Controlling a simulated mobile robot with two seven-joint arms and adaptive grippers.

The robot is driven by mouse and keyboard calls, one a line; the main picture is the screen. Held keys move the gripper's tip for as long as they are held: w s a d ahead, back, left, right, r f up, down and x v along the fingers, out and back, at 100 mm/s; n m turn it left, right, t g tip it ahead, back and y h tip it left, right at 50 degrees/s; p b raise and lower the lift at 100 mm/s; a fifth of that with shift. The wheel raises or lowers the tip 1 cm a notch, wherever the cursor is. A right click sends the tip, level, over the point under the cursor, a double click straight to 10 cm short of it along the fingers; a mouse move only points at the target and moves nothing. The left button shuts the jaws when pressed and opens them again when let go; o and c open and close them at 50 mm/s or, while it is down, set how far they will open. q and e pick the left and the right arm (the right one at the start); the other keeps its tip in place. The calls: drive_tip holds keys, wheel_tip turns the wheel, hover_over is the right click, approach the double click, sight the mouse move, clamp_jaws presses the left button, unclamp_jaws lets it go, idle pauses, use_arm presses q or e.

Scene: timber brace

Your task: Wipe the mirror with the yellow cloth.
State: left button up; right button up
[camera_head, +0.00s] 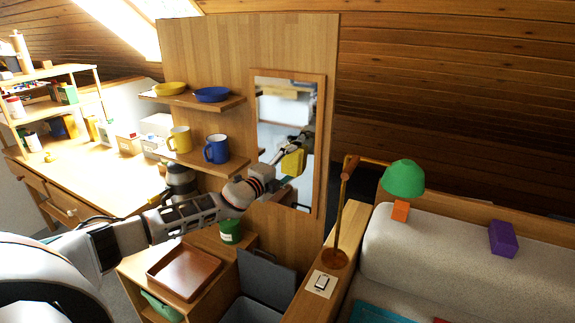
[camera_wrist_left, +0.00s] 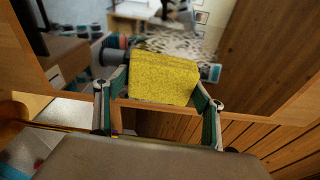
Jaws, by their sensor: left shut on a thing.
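The mirror (camera_head: 274,108) is a tall glass in a wooden frame on the wooden panel, right of the shelves. My left gripper (camera_head: 281,171) is in front of its lower half, shut on the yellow cloth (camera_head: 292,162). In the left wrist view the yellow cloth (camera_wrist_left: 164,78) is a thick block-like pad between the two fingers of the gripper (camera_wrist_left: 163,92). The mirror and its frame lie behind it, with my arm reflected in the glass. I cannot tell whether the cloth touches the glass. My right gripper is not in view.
Left of the mirror, shelves hold a yellow bowl (camera_head: 171,88), blue bowl (camera_head: 212,94), yellow mug (camera_head: 180,139) and blue mug (camera_head: 216,148). Below are a green can (camera_head: 230,231) and brown tray (camera_head: 184,272). A green lamp (camera_head: 403,178) stands to the right.

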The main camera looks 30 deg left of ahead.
use_arm(q)
drive_tip(key=shift+r, duration=0.1)
drive_tip(key=shift+r, duration=0.85)
drive_tip(key=shift+w+a, duration=0.1)
drive_tip(key=shift+s+a+b, duration=0.15)
drive_tip(key=shift+a+b, duration=0.15)
drive_tip(key=shift+a, duration=0.3)
drive_tip(key=shift+s+a+b, duration=0.15)
drive_tip(key=shift+a+b, duration=0.1)
drive_tip(key=shift+a, duration=0.35)
drive_tip(key=shift+a, duration=0.1)
drive_tip(key=shift+a+b, duration=0.7)
drive_tip(key=shift+a, duration=0.45)
drive_tip(key=shift+a, duration=0.1)
